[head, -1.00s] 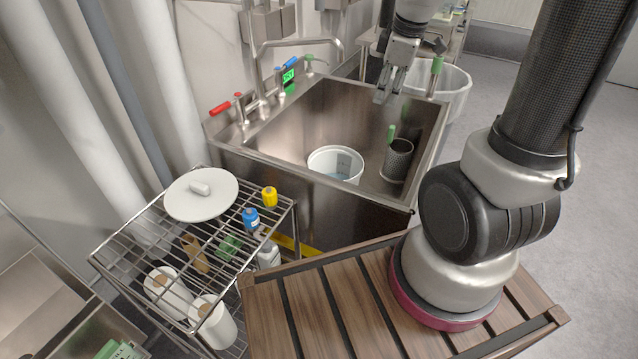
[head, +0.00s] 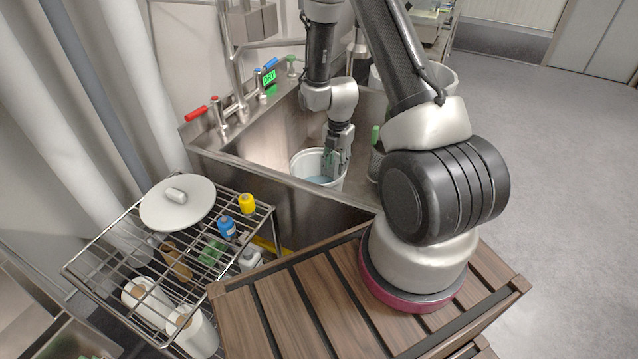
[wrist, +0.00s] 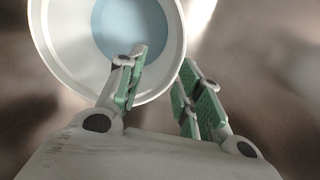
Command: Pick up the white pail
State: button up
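The white pail (head: 307,161) stands in the steel sink, with a pale blue surface inside it. In the wrist view the pail (wrist: 60,62) fills the upper left, and its rim passes between the finger tips. My gripper (head: 333,168) is low in the sink at the pail's right side. In the wrist view my gripper (wrist: 160,85) is open: one green-padded finger is over the pail's inside and the other is outside its wall. I cannot tell whether either finger touches the wall.
The sink (head: 240,160) has walls around the pail, with taps (head: 225,117) at its left. A dark mesh cup (head: 375,165) is right of the pail, partly hidden by my arm. A wire rack (head: 95,262) with bottles, rolls and a white lid (head: 165,210) stands at the lower left.

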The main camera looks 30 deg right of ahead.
aim_at(340, 188)
jog(key=shift+n, duration=0.6)
jog(key=f, duration=0.3)
jog(key=d+f, duration=0.1)
jog(key=f, duration=0.6)
jog(key=shift+s+d+f, duration=0.2)
jog(key=shift+d+f, duration=0.2)
grip_shut()
jog(key=shift+r, duration=0.1)
